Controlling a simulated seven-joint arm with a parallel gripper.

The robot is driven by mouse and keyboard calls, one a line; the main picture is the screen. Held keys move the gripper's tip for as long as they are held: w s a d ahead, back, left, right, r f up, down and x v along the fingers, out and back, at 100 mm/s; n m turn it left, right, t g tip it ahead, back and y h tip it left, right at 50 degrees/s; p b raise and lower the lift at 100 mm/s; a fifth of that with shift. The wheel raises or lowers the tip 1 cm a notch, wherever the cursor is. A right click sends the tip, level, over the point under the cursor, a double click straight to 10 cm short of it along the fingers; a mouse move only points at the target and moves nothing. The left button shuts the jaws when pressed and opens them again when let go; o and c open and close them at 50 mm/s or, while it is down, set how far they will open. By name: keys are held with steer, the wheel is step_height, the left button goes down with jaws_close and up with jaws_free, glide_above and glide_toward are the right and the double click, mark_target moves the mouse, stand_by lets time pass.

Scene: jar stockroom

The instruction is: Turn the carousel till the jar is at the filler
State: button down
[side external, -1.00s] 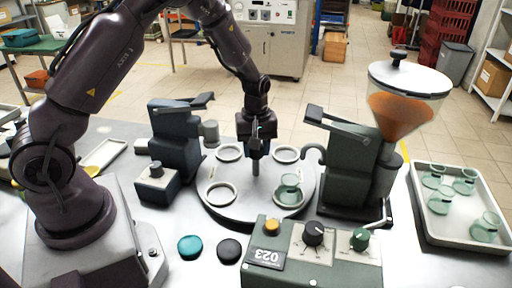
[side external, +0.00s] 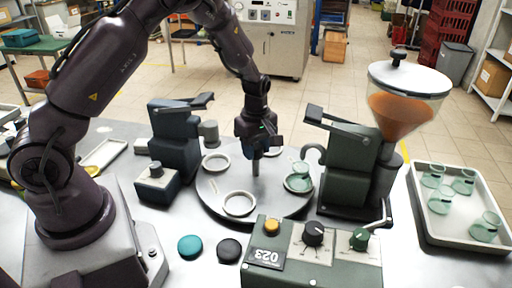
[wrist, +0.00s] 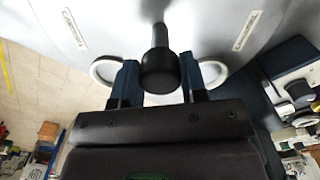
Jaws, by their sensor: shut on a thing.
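The carousel (side external: 218,190) is a round grey turntable with white ring seats and a dark upright post (side external: 256,168) near its middle. A pale green glass jar (side external: 299,172) stands upright in the seat on its right side. The filler (side external: 350,155) is a dark green machine with a hopper of orange contents (side external: 400,112). Its curved spout (side external: 312,152) is close to the jar; I cannot tell whether they line up. My gripper (side external: 257,148) is over the middle of the carousel. In the wrist view its blue fingers are shut on the post's black knob (wrist: 160,72).
A dark blue machine (side external: 175,140) stands left of the carousel. A green control box (side external: 312,255) with knobs is in front. A tray (side external: 430,225) of several glass jars is at right. Teal (side external: 190,246) and black (side external: 229,249) discs lie at front left.

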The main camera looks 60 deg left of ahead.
steer(key=shift+n, duration=0.5)
stand_by(0.4)
steer(key=c, duration=0.7)
jaws_free()
steer(key=shift+o, duration=0.2)
steer(key=shift+r, duration=0.1)
step_height(320, 180, up, 13)
